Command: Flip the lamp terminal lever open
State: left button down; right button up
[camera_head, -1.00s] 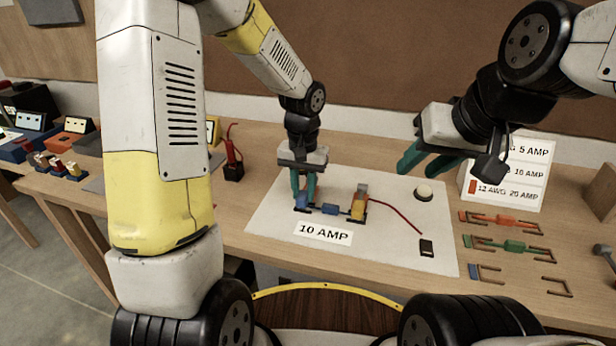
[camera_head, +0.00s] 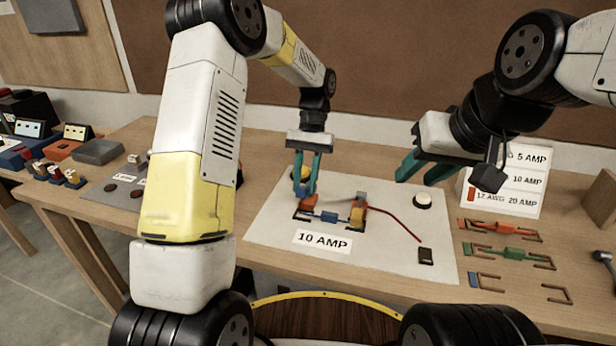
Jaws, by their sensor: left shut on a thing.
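A small circuit lies on the white mat (camera_head: 275,232) above the "10 AMP" label (camera_head: 322,241). At its left end is an orange terminal block (camera_head: 307,209) with a blue lever (camera_head: 303,190), which looks raised upright between my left fingertips. My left gripper (camera_head: 303,186) points down and is shut on this lever. A blue piece (camera_head: 329,216) sits mid-circuit. At the right end is a second terminal block (camera_head: 358,213), with a red wire (camera_head: 398,219) running from it. Which block is the lamp's cannot be told surely. My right gripper (camera_head: 420,177) is open and empty, above the mat's back right.
A yellow dome (camera_head: 300,173) is partly hidden behind my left fingers. Coloured fuse pieces (camera_head: 503,252) lie further right, before an amp chart (camera_head: 520,180).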

pick_arm(q)
jog(key=shift+w+r+g, duration=0.3)
jog(key=shift+w+g, duration=0.1)
jog(key=shift+g, duration=0.2)
jog(key=c, duration=1.2)
grip_release()
jog(key=shift+o, duration=0.2)
jog(key=v, duration=0.8)
jog(key=shift+d+f, duration=0.1)
